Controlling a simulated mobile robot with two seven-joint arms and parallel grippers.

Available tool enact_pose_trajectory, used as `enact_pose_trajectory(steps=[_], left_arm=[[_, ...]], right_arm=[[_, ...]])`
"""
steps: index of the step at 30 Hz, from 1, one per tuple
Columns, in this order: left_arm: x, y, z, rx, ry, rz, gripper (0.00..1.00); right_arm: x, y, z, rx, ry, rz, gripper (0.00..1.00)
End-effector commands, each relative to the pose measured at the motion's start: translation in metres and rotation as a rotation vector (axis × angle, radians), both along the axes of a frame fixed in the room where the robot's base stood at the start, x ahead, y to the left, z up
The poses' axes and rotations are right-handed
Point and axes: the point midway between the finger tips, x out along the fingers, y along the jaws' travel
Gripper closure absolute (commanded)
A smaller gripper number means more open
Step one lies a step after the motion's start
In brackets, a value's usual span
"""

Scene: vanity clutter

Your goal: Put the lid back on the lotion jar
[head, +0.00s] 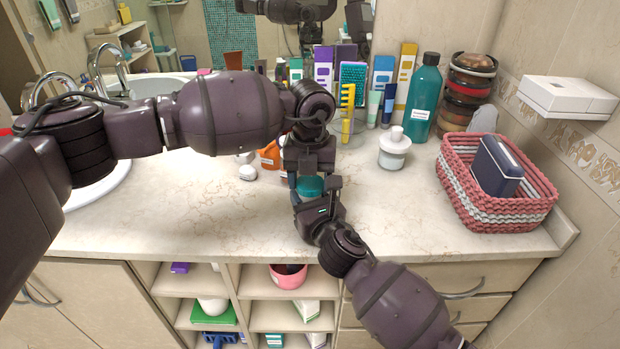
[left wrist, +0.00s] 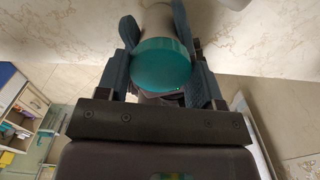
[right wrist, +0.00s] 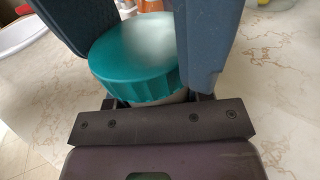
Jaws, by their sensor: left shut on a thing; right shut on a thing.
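The teal lid (head: 310,187) shows between my two grippers, above the counter near its front edge. My left gripper (head: 306,178) is shut on the lid, which also shows between its fingers in the left wrist view (left wrist: 162,66). A pale jar body (left wrist: 155,18) shows beyond the lid there. My right gripper (head: 318,200) is shut on the lotion jar; in the right wrist view its pale body (right wrist: 165,97) shows just under the ribbed lid (right wrist: 130,65). The lid sits over the jar's top; I cannot tell whether it is fully seated. My fingers hide most of the jar.
A white pump bottle (head: 394,150), a teal bottle (head: 423,98) and several tubes stand behind. An orange container (head: 270,154) and small white items stand close behind my left gripper. A pink basket (head: 497,215) is at right. The front counter is clear on both sides.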

Motion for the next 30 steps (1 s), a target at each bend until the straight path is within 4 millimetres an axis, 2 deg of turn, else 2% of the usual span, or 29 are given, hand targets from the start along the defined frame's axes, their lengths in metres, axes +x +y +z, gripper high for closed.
enact_pose_trajectory(steps=[6,15,16,21,30], left_arm=[[0.0001,-0.0002,0.0006,0.0,-0.001,-0.172,0.68],[0.0001,-0.0002,0.0004,-0.001,-0.001,-0.191,0.68],[0.0001,-0.0002,0.0004,-0.001,-0.001,-0.191,0.38],[0.0001,-0.0002,0.0003,-0.001,-0.001,-0.19,0.14],[0.0002,-0.0001,0.0017,0.0,-0.001,-0.189,0.14]], right_arm=[[0.0,0.0,0.0,0.0,0.0,0.0,1.0],[0.0,0.0,-0.0001,0.0,0.0,0.0,1.0],[0.0,0.0,-0.0001,0.0,0.0,0.0,1.0],[0.0,0.0,-0.0001,0.0,0.0,0.0,1.0],[0.0,0.0,-0.0001,0.0,0.0,0.0,1.0]])
